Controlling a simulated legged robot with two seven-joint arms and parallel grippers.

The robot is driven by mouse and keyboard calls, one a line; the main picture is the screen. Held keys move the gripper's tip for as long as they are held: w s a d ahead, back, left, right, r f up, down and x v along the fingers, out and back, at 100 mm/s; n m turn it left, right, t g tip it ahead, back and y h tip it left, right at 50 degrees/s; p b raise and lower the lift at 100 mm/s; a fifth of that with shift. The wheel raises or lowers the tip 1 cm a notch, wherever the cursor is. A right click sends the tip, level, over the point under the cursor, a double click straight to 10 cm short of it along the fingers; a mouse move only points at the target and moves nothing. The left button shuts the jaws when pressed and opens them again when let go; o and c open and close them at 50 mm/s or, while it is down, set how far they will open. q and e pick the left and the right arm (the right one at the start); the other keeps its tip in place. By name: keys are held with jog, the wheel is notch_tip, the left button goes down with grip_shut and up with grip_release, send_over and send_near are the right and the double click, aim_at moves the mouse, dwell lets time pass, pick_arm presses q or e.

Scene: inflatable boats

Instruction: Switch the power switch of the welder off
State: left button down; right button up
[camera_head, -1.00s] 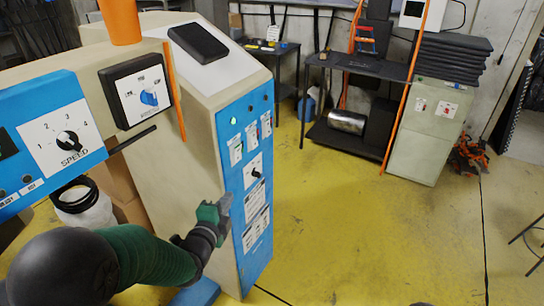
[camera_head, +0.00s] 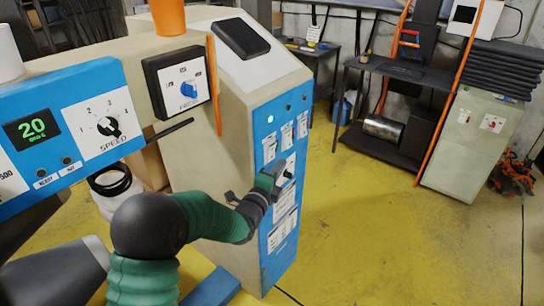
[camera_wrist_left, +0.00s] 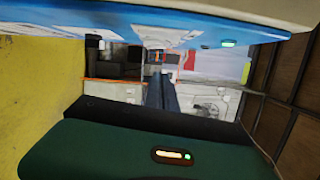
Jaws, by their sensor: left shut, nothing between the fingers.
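The welder is a beige cabinet (camera_head: 200,150) with a blue front panel (camera_head: 268,244). A white plate on this panel carries a small black power switch (camera_head: 288,174). My left gripper (camera_head: 279,168) is at the panel by the switch and partly covers its plate. I cannot tell whether the fingers touch the switch. In the left wrist view my gripper's fingers (camera_wrist_left: 161,93) are together and empty, below the blue panel, which shows along the top with a lit green lamp (camera_wrist_left: 228,43). The switch is not clear there. My right gripper is not in view.
A blue control box (camera_head: 75,115) with a speed dial and green display stands at left. A black rod (camera_head: 170,130) sticks out beside it. An orange cup (camera_head: 168,17) stands on top. Yellow floor (camera_head: 380,235) is free at right; dark shelves (camera_head: 385,140) stand behind.

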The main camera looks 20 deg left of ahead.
aim_at(271, 156)
pick_arm(q)
jog(key=shift+w+a+r, duration=0.15)
jog(key=shift+w+a, duration=0.75)
jog(key=shift+w+a+r, duration=0.1)
jog(key=shift+w+a, duration=0.75)
jog(key=shift+w+a+f+b, duration=0.15)
jog(key=shift+b, duration=0.35)
jog(key=shift+r+p, duration=0.3)
jog(key=shift+p, duration=0.1)
jog(key=shift+f, duration=0.15)
